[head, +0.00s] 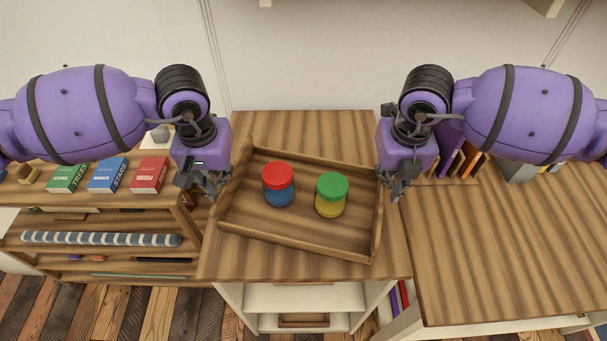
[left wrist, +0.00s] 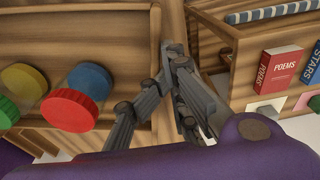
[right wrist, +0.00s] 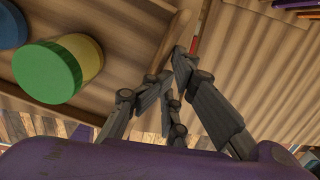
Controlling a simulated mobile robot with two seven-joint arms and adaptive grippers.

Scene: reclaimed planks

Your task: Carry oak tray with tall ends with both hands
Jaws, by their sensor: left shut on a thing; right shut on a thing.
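The oak tray with tall ends (head: 300,238) lies over a wooden worktop, turned a little so its right end is nearer. Two jars stand upright in it: a blue jar with a red lid (head: 278,184) and a yellow jar with a green lid (head: 331,194). My left gripper (head: 213,194) is shut on the tray's left end wall, also seen in the left wrist view (left wrist: 172,62). My right gripper (head: 396,194) is shut on the tray's right end wall, also seen in the right wrist view (right wrist: 180,62). Whether the tray touches the worktop is unclear.
The worktop (head: 300,123) has bare strips behind and in front of the tray. A shelf unit at left holds books (head: 108,175) and a striped roll (head: 100,239). At right, a wider wooden table (head: 510,250) is mostly clear, with books (head: 462,160) at its back.

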